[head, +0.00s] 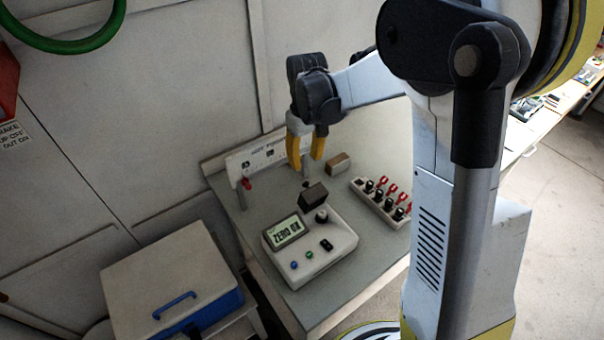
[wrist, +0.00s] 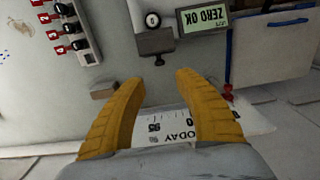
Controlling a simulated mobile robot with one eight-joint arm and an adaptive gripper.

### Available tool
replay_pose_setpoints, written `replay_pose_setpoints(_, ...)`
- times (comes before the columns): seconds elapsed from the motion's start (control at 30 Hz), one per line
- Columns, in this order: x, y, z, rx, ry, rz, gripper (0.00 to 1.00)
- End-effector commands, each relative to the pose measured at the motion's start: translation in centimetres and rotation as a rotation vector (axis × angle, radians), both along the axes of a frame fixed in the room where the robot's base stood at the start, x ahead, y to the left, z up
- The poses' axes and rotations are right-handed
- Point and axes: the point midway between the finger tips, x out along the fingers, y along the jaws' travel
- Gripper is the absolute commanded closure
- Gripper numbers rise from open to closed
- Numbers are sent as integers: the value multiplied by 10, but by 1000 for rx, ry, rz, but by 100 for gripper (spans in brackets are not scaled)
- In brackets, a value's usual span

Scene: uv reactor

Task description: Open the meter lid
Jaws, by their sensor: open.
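The meter (head: 312,251) is a pale box on the grey-green bench, with a screen reading "ZERO OK", a dark knob and several small buttons. A dark brown-black block at its back edge looks like the meter lid (head: 313,196); I cannot tell from its shape whether it is raised. In the wrist view the meter screen (wrist: 203,16) is at the top and the dark lid (wrist: 155,42) is near the centre. My gripper (head: 305,162) is open and empty, fingers pointing down, above and behind the lid. In the wrist view its yellow fingertips (wrist: 160,78) are apart, below the lid.
A strip with red and black plugs (head: 381,202) lies right of the meter. A small brown block (head: 339,164) and a white printed board (head: 258,157) stand at the back. A blue-bodied box with a pale lid (head: 170,281) stands left of the bench.

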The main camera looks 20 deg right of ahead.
Motion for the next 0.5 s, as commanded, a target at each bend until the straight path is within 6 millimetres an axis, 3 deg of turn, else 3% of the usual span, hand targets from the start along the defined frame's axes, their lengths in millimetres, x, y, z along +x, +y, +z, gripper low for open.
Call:
replay_pose_setpoints(0.3,1,0,-65,0,0,4,62)
replay_pose_setpoints(0.5,0,0,-91,0,0,5,62)
